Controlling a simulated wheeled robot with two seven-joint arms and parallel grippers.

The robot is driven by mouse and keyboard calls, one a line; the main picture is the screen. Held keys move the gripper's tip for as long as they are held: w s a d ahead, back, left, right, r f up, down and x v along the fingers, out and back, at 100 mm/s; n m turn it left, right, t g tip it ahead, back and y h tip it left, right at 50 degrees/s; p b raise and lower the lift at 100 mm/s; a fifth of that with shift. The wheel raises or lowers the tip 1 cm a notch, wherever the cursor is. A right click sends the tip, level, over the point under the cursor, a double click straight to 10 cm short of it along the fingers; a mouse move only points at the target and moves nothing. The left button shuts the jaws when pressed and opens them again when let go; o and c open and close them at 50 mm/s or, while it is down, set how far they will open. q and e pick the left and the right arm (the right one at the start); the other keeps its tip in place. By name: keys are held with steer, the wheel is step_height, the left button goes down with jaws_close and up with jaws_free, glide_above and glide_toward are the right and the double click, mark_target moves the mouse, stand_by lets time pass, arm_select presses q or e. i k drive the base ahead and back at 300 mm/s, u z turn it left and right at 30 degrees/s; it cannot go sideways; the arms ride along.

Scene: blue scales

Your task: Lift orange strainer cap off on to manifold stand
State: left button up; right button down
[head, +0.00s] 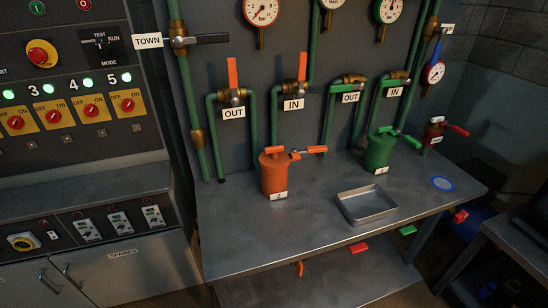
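The orange strainer (273,180) stands upright on the metal top of the manifold stand (240,240), below the left OUT and IN pipes. Its orange cap (272,158) sits on top of the body. A small orange piece lies across the cap, and an orange lever (311,150) sticks out to the right at cap height. Whether the lever joins the cap cannot be told. Neither of my grippers shows in the head view.
A green strainer (378,153) stands further right, with an empty metal tray (368,207) in front. A blue ring (443,184) lies near the right end. Pipes and orange valve levers rise behind. The front left of the top is clear. A control cabinet (85,220) stands left.

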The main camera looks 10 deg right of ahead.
mark_target(273, 156)
steer(key=z, duration=2.8)
steer(key=i, duration=2.25)
steer(key=u, duration=3.1)
